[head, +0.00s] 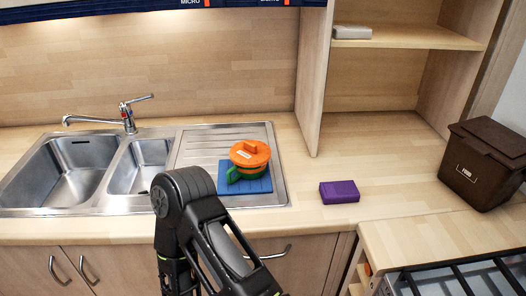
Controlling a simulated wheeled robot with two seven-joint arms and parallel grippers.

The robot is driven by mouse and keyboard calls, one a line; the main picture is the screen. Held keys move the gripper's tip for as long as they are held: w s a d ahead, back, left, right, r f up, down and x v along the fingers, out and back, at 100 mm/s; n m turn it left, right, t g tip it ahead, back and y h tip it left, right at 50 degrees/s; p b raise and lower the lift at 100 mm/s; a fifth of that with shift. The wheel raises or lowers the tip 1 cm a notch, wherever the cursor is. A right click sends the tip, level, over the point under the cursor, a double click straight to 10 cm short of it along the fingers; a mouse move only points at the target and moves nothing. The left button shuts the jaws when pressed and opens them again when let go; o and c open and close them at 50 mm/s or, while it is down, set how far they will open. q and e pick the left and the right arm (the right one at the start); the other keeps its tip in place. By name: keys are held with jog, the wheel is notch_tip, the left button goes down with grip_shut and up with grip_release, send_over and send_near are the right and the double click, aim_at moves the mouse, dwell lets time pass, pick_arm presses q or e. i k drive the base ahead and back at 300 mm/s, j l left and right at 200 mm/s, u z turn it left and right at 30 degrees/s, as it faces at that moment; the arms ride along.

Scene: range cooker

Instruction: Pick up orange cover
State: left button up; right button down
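The orange cover (249,155) is a round lid with a raised handle block on top. It sits on a green pot (233,175), of which only a little of the side and handle shows below it. The pot stands on a blue square mat (258,186) on the sink's drainboard. One of my black arms rises at the bottom centre, in front of the counter edge and just below the mat, and bends back down. Neither gripper can be seen.
Two steel sink basins (64,172) with a tap (128,117) lie left of the drainboard (200,148). A purple box (339,192) lies on the counter to the right. A brown bin (484,162) stands farther right, behind the cooker grate (465,279). Counter around the purple box is clear.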

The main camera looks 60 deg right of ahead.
aim_at(249, 153)
jog(key=k+l+z, duration=0.15)
jog(key=z, duration=1.55)
jog(key=k+j+u, duration=0.1)
jog(key=j+u, duration=0.2)
